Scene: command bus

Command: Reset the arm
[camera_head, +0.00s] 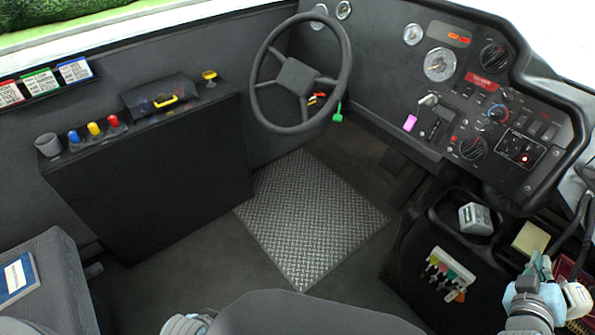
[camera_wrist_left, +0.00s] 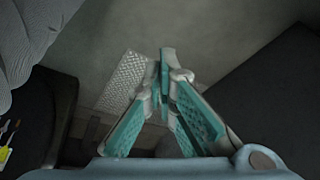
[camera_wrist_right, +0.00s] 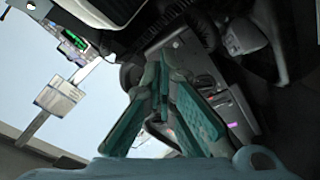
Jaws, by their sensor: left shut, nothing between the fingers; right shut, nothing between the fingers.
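My right gripper (camera_head: 541,268) is at the lower right of the head view, beside the right console and near a yellow block of notes (camera_head: 530,238). In the right wrist view its fingers (camera_wrist_right: 161,68) meet at the tips with nothing between them. My left gripper (camera_wrist_left: 166,62) shows in the left wrist view, its fingertips together and empty, above the dark floor. In the head view only a pale part of my left arm (camera_head: 187,325) shows at the bottom edge; the left fingers are hidden there.
A steering wheel (camera_head: 300,72) and a dashboard with gauges and switches (camera_head: 455,85) stand ahead. A dark cabinet (camera_head: 150,180) carries coloured knobs and a black case (camera_head: 160,93). A seat (camera_head: 310,312) fills the bottom middle. The metal floor plate (camera_head: 310,215) is clear.

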